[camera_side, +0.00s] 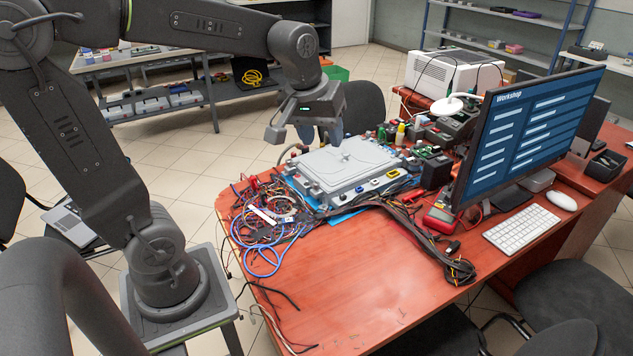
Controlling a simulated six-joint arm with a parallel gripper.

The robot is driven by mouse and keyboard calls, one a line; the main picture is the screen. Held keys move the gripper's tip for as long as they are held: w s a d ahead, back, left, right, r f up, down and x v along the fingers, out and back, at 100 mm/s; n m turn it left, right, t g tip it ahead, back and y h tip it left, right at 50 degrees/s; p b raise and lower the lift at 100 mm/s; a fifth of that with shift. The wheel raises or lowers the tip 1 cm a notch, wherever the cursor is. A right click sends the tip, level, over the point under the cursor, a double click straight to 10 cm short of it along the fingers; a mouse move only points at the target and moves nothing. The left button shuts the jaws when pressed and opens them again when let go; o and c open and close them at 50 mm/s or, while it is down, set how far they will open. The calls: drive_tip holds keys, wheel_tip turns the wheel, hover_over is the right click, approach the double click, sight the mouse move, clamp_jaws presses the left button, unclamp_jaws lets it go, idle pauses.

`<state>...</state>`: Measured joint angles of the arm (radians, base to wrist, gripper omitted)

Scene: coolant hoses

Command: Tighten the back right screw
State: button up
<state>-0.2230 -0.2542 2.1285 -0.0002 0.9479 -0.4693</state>
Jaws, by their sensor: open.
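A flat grey metal enclosure (345,168) with a ribbed lid lies on a blue mat (347,215) on the red-brown table. Its screws are too small to make out, so I cannot tell the back right screw from the rest of the lid. My gripper (304,135) hangs in the air over the enclosure's back left part, pointing down. Its fingers are apart, with nothing seen between them. It appears clear of the lid. The gripper hides part of the background behind the enclosure.
Tangled coloured wires (265,222) lie left of the enclosure, and a thick black cable bundle (420,235) runs along its front right. Small electronic parts crowd its right side. A monitor (530,130) and keyboard (521,228) stand further right. The table's front (365,290) is mostly bare.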

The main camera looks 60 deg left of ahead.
drive_tip(key=w+a+f+n+g, duration=0.1)
drive_tip(key=w+a+f+n, duration=0.25)
drive_tip(key=w+a, duration=0.25)
drive_tip(key=n+g, duration=0.3)
drive_tip(key=n, duration=0.8)
hover_over(316, 183)
wheel_tip(316, 183, down, 13)
drive_tip(key=shift+h, duration=0.4)
wheel_tip(316, 183, down, 13)
drive_tip(key=shift+f, duration=0.15)
drive_tip(key=shift+c, duration=0.4)
clamp_jaws()
